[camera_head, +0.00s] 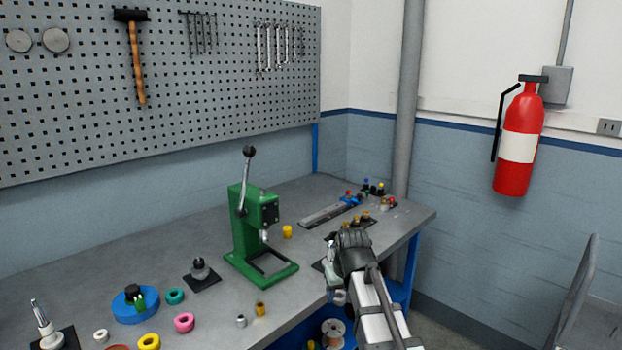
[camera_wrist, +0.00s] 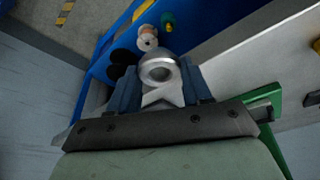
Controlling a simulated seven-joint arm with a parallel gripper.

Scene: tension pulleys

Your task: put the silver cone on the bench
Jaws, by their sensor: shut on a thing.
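The silver cone (camera_wrist: 158,72) is between the two blue fingers of my gripper (camera_wrist: 160,85) in the wrist view, with its round, hollow end showing. My gripper is shut on it. In the head view, my gripper (camera_head: 334,284) is at the bench's front edge, right of the green press, and the silver cone (camera_head: 340,298) shows just below the fingers. The bench (camera_head: 205,317) has a grey top and a blue frame. In the wrist view, the bench top (camera_wrist: 240,66) is to the right of the held cone.
A green press (camera_head: 250,235) stands left of my gripper. Several coloured rings, a small silver piece (camera_head: 241,321) and a brass piece (camera_head: 261,309) lie on the front left of the bench. Spools (camera_head: 333,331) sit below the bench top. Small fittings fill the back right.

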